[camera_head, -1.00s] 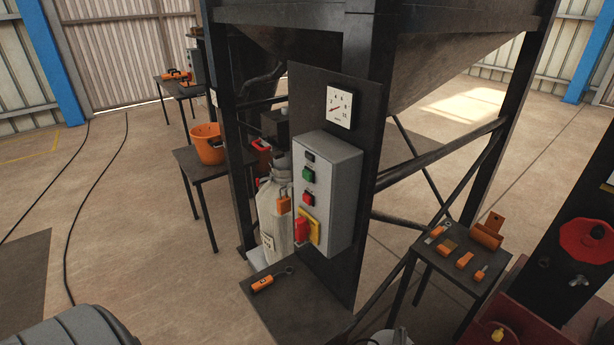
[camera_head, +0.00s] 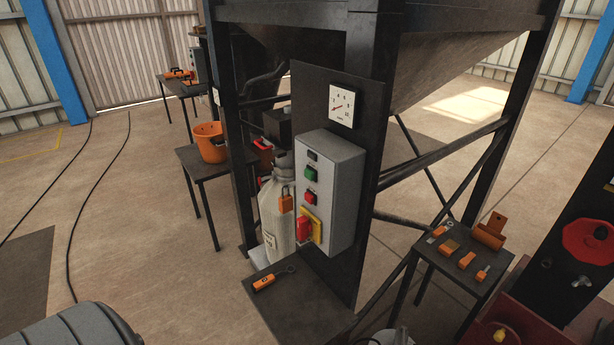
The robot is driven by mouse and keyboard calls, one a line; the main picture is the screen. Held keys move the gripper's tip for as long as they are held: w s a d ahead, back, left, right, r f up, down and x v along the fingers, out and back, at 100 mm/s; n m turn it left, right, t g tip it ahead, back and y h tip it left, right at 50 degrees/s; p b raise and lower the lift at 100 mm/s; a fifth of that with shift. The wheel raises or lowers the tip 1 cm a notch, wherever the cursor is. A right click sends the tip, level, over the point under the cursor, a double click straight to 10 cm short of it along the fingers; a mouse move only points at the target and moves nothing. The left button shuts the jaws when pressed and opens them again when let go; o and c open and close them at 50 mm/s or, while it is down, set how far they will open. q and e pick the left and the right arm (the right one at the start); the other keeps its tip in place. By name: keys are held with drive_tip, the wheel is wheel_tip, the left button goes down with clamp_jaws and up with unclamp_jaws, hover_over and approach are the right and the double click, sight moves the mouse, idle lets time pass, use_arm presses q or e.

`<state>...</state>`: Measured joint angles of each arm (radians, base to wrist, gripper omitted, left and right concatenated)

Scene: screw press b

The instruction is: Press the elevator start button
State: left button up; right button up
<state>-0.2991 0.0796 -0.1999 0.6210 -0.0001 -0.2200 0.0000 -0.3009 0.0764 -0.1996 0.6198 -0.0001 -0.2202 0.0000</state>
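A grey control box (camera_head: 341,193) is fixed to a dark upright panel in the middle of the view. On its front face are a small dark element (camera_head: 312,156) at the top, a green button (camera_head: 311,174) below it, and a red button (camera_head: 310,198) under that. Lower down is a red switch handle on a yellow plate (camera_head: 316,229). Labels on the buttons are too small to read. Neither of my grippers shows in the view, and nothing touches the box.
A dial gauge (camera_head: 341,105) sits above the box. An orange padlock (camera_head: 286,200) hangs by a pale container (camera_head: 272,215). A low dark shelf (camera_head: 310,308) juts out below the box. A small table (camera_head: 445,262) with several orange items stands at right.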

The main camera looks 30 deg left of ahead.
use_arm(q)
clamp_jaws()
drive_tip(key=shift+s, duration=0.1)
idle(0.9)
